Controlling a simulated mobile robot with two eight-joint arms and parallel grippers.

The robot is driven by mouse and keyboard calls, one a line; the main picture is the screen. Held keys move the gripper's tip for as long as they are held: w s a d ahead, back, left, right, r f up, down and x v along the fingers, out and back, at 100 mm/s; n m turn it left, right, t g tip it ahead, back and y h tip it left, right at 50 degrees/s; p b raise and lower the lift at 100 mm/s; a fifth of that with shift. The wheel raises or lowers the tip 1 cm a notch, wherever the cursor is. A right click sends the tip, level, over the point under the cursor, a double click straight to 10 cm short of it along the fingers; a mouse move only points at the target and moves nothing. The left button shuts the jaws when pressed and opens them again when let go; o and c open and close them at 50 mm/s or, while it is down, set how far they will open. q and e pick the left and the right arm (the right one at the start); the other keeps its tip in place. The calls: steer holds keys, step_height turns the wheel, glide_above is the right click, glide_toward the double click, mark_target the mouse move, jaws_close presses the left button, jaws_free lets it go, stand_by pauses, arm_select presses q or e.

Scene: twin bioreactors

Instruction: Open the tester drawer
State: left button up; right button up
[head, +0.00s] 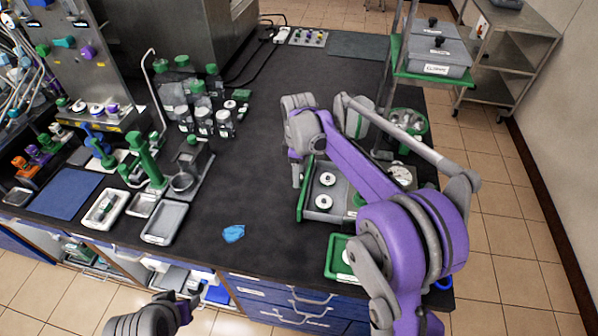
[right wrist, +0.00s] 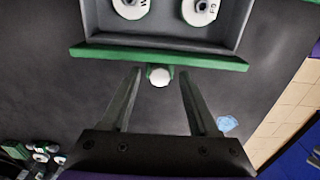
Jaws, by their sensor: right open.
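The tester drawer (head: 338,214) is a grey tray with a green front (head: 302,197). It stands pulled out, its inside visible with white round pieces in it. In the right wrist view its green front (right wrist: 100,52) runs across the top, with a round white knob (right wrist: 159,77) at its middle. My right gripper (right wrist: 160,90) is open, one finger on each side of the knob, with visible gaps on both sides. In the head view my right arm hides much of the tester. My left gripper (head: 182,308) is at the bottom left, away from the drawer; its jaws are unclear.
A crumpled blue piece (head: 233,233) lies on the dark bench left of the drawer. A green-rimmed tray (head: 337,262) stands at the front right. Several bottles (head: 200,115) stand at the back left. A green-edged shelf (head: 432,72) with grey boxes stands behind. The bench middle is clear.

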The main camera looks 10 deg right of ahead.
steer(key=shift+r, duration=0.1)
step_height(320, 180, up, 11)
steer(key=shift+p, duration=0.3)
stand_by(0.4)
steer(key=s+d+f+m+t, duration=0.1)
steer(key=s+f+m, duration=0.2)
steer(key=s, duration=0.6)
steer(key=s+f+m+t, duration=0.2)
steer(key=s+m, duration=0.3)
steer(key=s, duration=0.4)
steer(key=s+d+f+m+t, duration=0.1)
steer(key=s+f+m, duration=0.3)
steer(key=s, duration=0.6)
steer(key=shift+s+d+f+t, duration=0.1)
steer(key=shift+d+f+t, duration=0.2)
steer(key=shift+t, duration=0.4)
steer(key=shift+s+d+f+m, duration=0.1)
steer(key=shift+s+f+m, duration=0.2)
steer(key=shift+m, duration=0.1)
